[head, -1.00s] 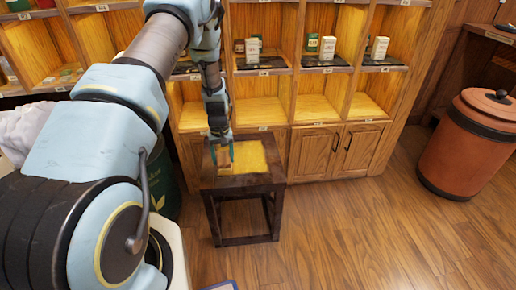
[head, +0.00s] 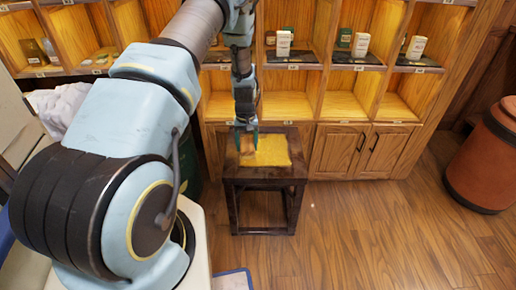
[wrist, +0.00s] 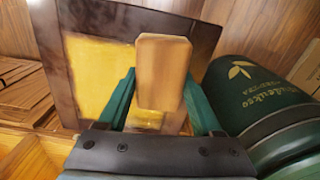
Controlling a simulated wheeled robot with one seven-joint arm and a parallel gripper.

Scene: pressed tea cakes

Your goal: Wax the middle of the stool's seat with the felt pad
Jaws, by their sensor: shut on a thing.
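The stool (head: 232,172) is dark wood, with a yellow patch (head: 272,151) in the middle of its seat. It also shows in the wrist view, with the yellow patch (wrist: 98,75) beside and under the held block. My gripper (head: 246,138) is over the left part of the seat, shut on a tan, wooden-looking block (wrist: 161,60), which I take as the felt pad. The pad (head: 247,149) is at the yellow patch's left side. Its underside is hidden, so I cannot tell whether it touches the seat.
Wooden shelves with cupboards (head: 361,150) stand behind the stool. A dark green canister (wrist: 262,105) with a leaf mark is close to the stool. A red-brown bin (head: 487,160) stands at the far right. The floor right of the stool is clear.

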